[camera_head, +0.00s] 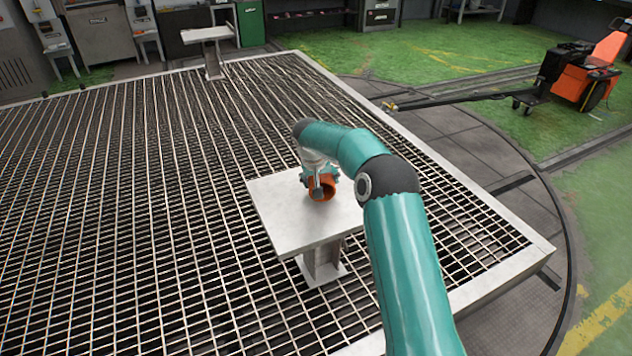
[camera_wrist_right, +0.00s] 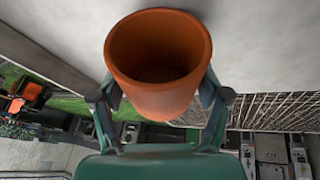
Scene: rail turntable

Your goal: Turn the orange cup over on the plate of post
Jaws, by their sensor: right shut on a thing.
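The orange cup (camera_head: 324,190) is at the square plate (camera_head: 282,228) of the near post, close over or on its top; I cannot tell whether it touches. My right gripper (camera_head: 318,186) is shut on the cup, with one finger on each side. In the right wrist view the cup (camera_wrist_right: 158,85) sits between the fingertips of the gripper (camera_wrist_right: 158,100), its open mouth and empty inside showing. The cup looks tilted, not plainly upright. The plate's grey surface (camera_wrist_right: 250,45) fills the upper right there. My left gripper is not in view.
The post (camera_head: 320,262) stands on a wide metal grating (camera_head: 130,220) with a pale frame. A second post with a plate (camera_head: 207,34) stands far back. An orange and black cart (camera_head: 590,75) is at the upper right. The plate's left part is bare.

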